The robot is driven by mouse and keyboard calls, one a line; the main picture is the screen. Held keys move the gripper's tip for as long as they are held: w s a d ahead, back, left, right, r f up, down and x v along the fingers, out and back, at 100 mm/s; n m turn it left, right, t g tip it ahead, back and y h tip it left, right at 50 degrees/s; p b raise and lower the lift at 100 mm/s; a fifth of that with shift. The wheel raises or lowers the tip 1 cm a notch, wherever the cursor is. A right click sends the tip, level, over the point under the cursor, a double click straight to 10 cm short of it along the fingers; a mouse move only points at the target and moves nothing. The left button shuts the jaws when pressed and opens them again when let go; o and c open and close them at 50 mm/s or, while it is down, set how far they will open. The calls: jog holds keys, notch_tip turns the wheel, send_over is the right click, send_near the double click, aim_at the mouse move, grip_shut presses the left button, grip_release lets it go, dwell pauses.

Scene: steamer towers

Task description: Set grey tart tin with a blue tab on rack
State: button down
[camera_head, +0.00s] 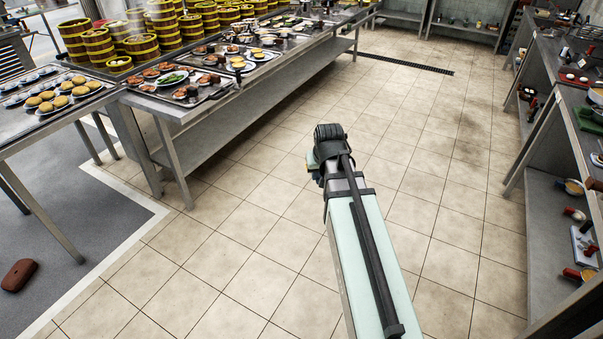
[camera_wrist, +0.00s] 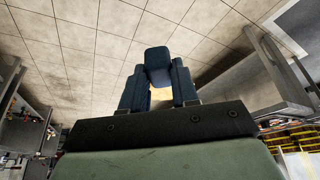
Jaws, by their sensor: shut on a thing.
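My gripper (camera_wrist: 158,80) is shut on a dark blue piece (camera_wrist: 158,60), which sits between its two fingers in the wrist view. A small pale yellow patch (camera_wrist: 160,94) shows just behind it, between the fingers. I take the held thing to be the tart tin by its blue tab; its grey body is not clearly seen. In the head view my gripper (camera_head: 313,163) is over the tiled floor, mostly hidden by my own wrist. I cannot tell which thing in view is the rack.
A long steel counter (camera_head: 175,112) at the left carries food trays, with bamboo steamers (camera_head: 98,46) at the back. Another table (camera_head: 12,148) with yellow tarts stands far left. Shelving (camera_head: 540,115) lines the right. The tiled floor (camera_head: 420,140) between is clear.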

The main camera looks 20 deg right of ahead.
jog(key=s+d+r+m+g+h, duration=0.1)
jog(key=s+d+m, duration=0.2)
jog(key=s+d, duration=0.75)
jog(key=s+d+r+m+h, duration=0.1)
jog(key=s+d+m, duration=0.2)
jog(key=d, duration=1.5)
jog(key=s+d+r+m+g+h, duration=0.15)
jog(key=s+d, duration=0.55)
jog(key=d, duration=0.7)
jog(key=s+d+r+m, duration=0.1)
jog(key=s+d+m, duration=0.1)
jog(key=s+d, duration=0.7)
jog(key=s+d+r+m, duration=0.2)
jog(key=s+d, duration=0.8)
jog(key=s, duration=0.6)
jog(key=s+d+r+m+g, duration=0.1)
jog(key=s+d+r+m, duration=0.1)
jog(key=s+d, duration=0.8)
jog(key=shift+s, duration=1.25)
jog(key=s+d+r+n+t, duration=0.2)
jog(key=s+d+n, duration=0.3)
jog(key=d+n, duration=0.1)
jog(key=shift+r+y, duration=0.25)
jog(key=shift+y, duration=0.2)
jog(key=shift+s, duration=0.1)
